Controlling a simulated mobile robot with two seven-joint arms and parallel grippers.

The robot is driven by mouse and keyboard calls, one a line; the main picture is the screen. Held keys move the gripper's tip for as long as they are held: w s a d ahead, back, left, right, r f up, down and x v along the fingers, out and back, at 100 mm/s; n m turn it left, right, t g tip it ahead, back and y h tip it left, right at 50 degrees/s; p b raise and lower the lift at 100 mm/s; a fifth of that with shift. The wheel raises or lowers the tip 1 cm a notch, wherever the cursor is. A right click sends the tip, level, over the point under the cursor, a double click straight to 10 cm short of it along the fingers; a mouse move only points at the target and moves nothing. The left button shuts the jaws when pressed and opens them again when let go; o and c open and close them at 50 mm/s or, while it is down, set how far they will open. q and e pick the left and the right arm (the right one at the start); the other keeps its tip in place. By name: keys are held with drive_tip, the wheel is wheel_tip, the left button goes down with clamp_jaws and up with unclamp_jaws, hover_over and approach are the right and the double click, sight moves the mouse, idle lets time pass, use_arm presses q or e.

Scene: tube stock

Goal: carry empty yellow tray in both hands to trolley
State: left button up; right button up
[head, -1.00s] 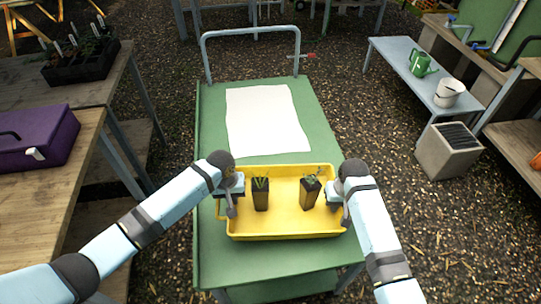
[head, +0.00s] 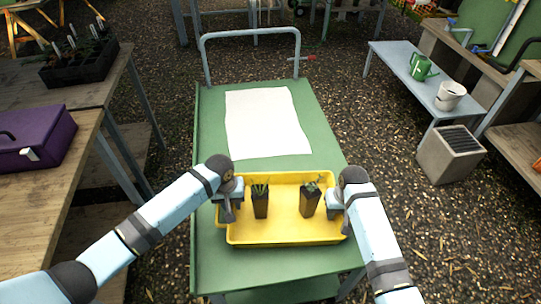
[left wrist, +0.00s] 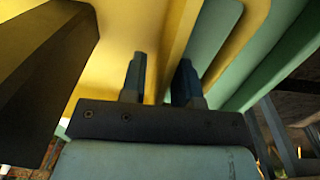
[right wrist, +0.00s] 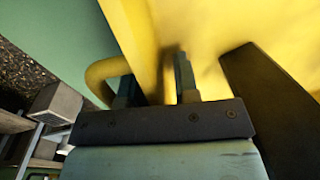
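The yellow tray (head: 285,240) is level over the near part of the green trolley top (head: 210,260). I cannot tell whether it touches the top. It is not empty: a dark pot with a seedling (head: 261,203) stands in its left half and another (head: 310,201) in its right half. My left gripper (head: 229,208) is at the tray's left wall, and my right gripper (head: 333,205) is at its right wall. In the left wrist view the fingers (left wrist: 160,85) have the wall between them; the right wrist view's fingers (right wrist: 155,85) likewise. Both look shut on it.
A white sheet (head: 265,122) lies on the trolley behind the tray, and the trolley's handle (head: 250,33) rises at the far end. A wooden bench with a purple toolbox (head: 40,140) is at left. A grey bin (head: 450,152) and a bench with a watering can (head: 420,67) are at right.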

drive_tip(key=shift+r, duration=0.1)
use_arm(q)
wheel_tip(320, 180, up, 11)
drive_tip(key=shift+a, duration=0.45)
use_arm(e)
wheel_tip(320, 180, up, 12)
drive_tip(key=d, duration=0.1)
use_arm(q)
drive_tip(key=shift+s+f, duration=0.1)
